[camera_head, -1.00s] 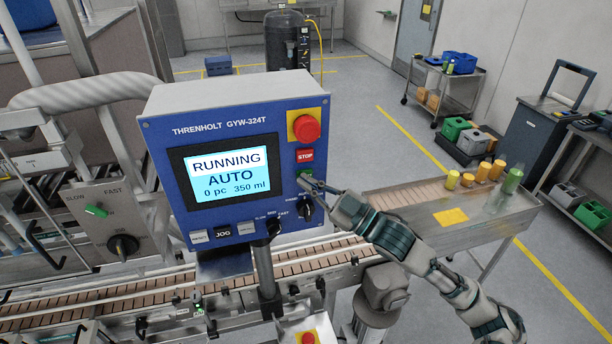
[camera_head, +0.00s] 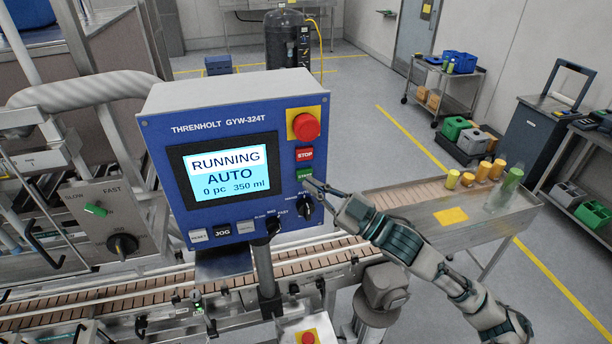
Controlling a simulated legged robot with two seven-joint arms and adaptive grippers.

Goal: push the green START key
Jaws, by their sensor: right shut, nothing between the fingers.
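The green START key (camera_head: 304,174) sits on the right side of the blue control panel (camera_head: 222,128), just under the red STOP key (camera_head: 304,155). The panel's screen (camera_head: 227,173) reads RUNNING, AUTO, 0 pc, 350 ml. My right gripper (camera_head: 311,184) is shut and empty, its tip just below and right of the START key. The key's face shows, and the tip seems a little apart from it. My left gripper is not in view.
A red emergency-stop button (camera_head: 306,127) on a yellow plate is above STOP. A black selector knob (camera_head: 305,207) is just below my right fingertips. The conveyor (camera_head: 120,300) runs beneath the panel. A metal tray table (camera_head: 480,215) with several bottles stands right.

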